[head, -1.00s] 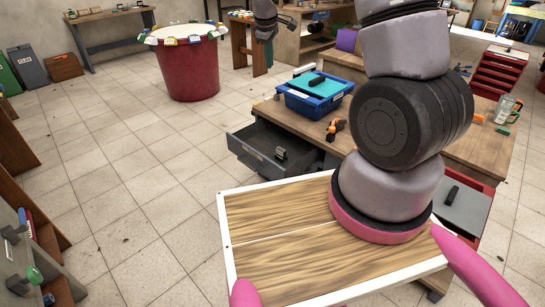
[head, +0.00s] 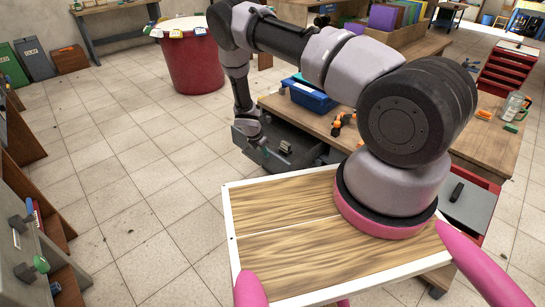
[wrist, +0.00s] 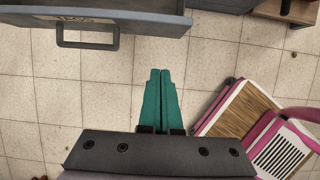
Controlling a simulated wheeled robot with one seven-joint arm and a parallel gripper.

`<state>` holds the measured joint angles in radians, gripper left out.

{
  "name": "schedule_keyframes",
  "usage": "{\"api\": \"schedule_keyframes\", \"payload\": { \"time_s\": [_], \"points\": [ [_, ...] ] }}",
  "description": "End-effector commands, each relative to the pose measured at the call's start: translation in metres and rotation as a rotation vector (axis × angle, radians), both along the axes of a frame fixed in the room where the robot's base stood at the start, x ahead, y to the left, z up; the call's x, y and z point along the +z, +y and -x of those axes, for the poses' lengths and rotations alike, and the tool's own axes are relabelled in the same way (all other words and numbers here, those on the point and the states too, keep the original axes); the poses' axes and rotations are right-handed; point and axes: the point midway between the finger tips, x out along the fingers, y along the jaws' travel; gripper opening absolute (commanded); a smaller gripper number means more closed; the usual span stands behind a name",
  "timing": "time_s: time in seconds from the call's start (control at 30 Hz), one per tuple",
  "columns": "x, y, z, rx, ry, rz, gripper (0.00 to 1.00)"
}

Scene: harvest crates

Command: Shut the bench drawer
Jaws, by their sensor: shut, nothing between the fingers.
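The grey bench drawer (head: 278,164) stands pulled out from the left side of the wooden bench (head: 405,120). A small dark object (head: 286,147) lies inside it. In the wrist view, the teal fingers of my gripper (wrist: 160,74) are together and empty over the floor tiles. The drawer front (wrist: 140,24) with its bar handle (wrist: 88,45) and a label lies ahead and to the left of the fingertips. A gap of floor shows between them.
A blue crate (head: 310,95), orange-handled tool (head: 340,122) and glass jug (head: 513,106) stand on the bench. A red tub (head: 190,65) stands behind on the left. A red-sided drawer (head: 470,205) shows at the bench's right. Tiled floor left of the drawer is clear.

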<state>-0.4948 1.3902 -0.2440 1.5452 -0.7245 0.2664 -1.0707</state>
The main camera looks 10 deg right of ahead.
Motion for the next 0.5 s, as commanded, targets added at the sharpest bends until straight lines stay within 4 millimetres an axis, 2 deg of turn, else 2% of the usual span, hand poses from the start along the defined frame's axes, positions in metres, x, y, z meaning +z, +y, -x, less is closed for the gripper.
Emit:
{"api": "schedule_keyframes", "payload": {
  "time_s": [0.5],
  "points": [
    [-0.09,-0.034,-0.019,-0.007,-0.001,-0.002,0.0]
  ]
}}
